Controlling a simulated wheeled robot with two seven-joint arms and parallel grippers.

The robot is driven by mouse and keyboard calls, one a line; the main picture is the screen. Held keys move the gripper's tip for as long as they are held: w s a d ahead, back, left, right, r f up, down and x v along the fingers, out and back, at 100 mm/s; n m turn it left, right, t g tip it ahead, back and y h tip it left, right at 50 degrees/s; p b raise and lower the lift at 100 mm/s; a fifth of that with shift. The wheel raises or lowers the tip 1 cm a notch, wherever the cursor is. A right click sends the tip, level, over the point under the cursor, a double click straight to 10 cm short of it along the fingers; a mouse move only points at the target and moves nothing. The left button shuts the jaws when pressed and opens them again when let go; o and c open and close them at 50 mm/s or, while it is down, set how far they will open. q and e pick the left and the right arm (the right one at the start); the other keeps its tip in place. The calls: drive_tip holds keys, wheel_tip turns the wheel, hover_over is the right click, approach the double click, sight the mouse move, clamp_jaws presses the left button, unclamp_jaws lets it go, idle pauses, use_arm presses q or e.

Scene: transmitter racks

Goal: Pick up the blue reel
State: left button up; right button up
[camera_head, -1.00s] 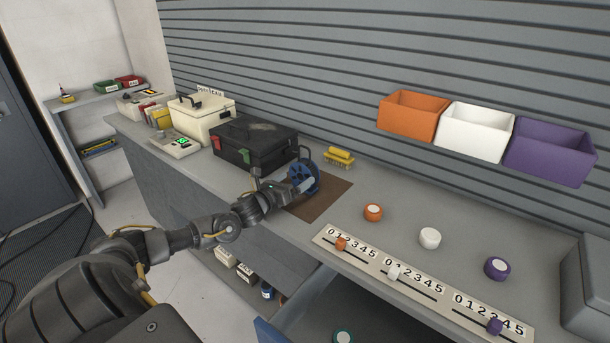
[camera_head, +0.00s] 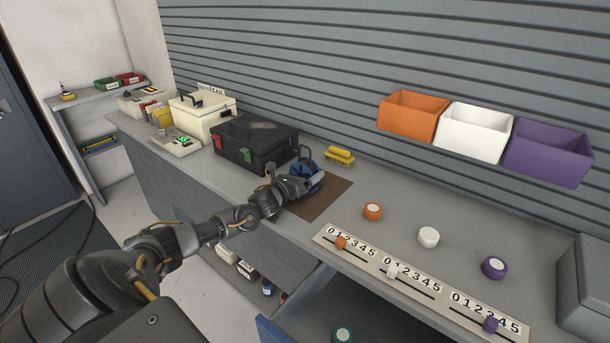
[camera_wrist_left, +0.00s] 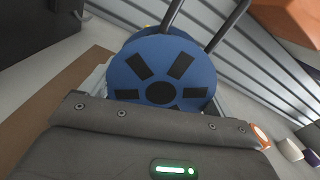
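The blue reel (camera_head: 313,165) is at the edge of the brown mat on the bench, beside the black case, and partly hidden by my left gripper (camera_head: 312,181). In the left wrist view the round blue face of the reel (camera_wrist_left: 140,84), with dark slots and a dark hub, is directly in front of the gripper's palm. Dark bars rise behind it. Grey finger edges show low on both sides of the reel. Whether they press on it cannot be told. My right gripper is not in view.
The black case (camera_head: 252,146) stands close left of the reel, and a yellow brush-like item (camera_head: 340,156) lies behind it. The brown mat (camera_head: 322,198) is bare at right. Orange (camera_head: 372,211), white (camera_head: 428,237) and purple (camera_head: 493,267) round pieces stand farther right. An open drawer is below.

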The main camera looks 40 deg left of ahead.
sight(300, 167)
use_arm(q)
drive_tip(key=c, duration=0.5)
drive_tip(key=shift+o, duration=0.2)
drive_tip(key=shift+r, duration=0.45)
drive_tip(key=r, duration=0.1)
drive_tip(key=r+b, duration=0.1)
drive_tip(key=shift+s+a+r, duration=0.1)
drive_tip(key=shift+s+r, duration=0.15)
drive_tip(key=shift+r, duration=0.15)
drive_tip(key=s+a+r+b, duration=0.1)
drive_tip(key=s+r+b, duration=0.1)
drive_tip(key=s+r, duration=0.7)
drive_tip(key=s, duration=0.4)
drive_tip(key=shift+s+r, duration=0.15)
drive_tip(key=shift+s, duration=0.1)
